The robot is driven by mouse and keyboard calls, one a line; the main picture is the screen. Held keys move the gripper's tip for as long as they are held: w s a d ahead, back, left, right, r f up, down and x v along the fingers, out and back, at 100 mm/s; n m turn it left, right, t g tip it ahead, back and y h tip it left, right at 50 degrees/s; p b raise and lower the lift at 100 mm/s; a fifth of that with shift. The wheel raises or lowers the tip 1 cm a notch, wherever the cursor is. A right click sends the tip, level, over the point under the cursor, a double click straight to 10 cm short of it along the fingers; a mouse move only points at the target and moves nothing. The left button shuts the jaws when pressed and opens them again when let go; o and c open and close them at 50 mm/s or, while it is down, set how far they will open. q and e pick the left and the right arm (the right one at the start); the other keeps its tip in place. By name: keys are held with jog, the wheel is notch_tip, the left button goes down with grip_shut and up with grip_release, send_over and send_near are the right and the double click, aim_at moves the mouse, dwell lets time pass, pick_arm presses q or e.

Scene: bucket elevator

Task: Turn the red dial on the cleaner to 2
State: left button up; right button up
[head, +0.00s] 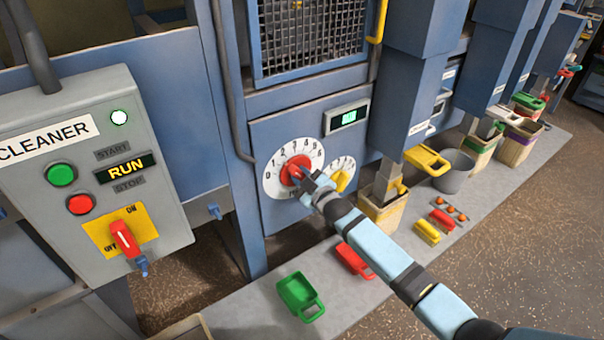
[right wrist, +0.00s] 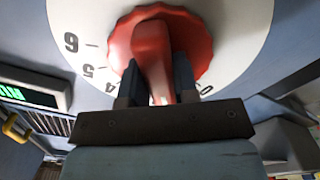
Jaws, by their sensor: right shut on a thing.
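The red dial (head: 295,170) sits on a round white scale plate (head: 275,186) with black numbers, on the blue machine panel. My right gripper (head: 312,184) reaches it from the lower right. In the right wrist view its two dark fingers (right wrist: 158,88) are shut on the raised grip of the red dial (right wrist: 150,45), one on each side. The numbers 6, 5, 4 and a 0 show around it there. The gripper hides the scale between 4 and 0, so I cannot tell which number the dial points at. My left gripper is not in view.
A smaller white dial with a yellow knob (head: 341,180) is close on the right, below a green display (head: 347,117). The grey CLEANER box (head: 90,170) stands at left with buttons and a red switch (head: 124,238). Scoops and bins line the ledge (head: 345,300).

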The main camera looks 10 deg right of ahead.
jog(key=shift+m, duration=1)
jog(key=shift+m+p, duration=0.3)
jog(key=o, duration=0.9)
jog(key=v, duration=1.4)
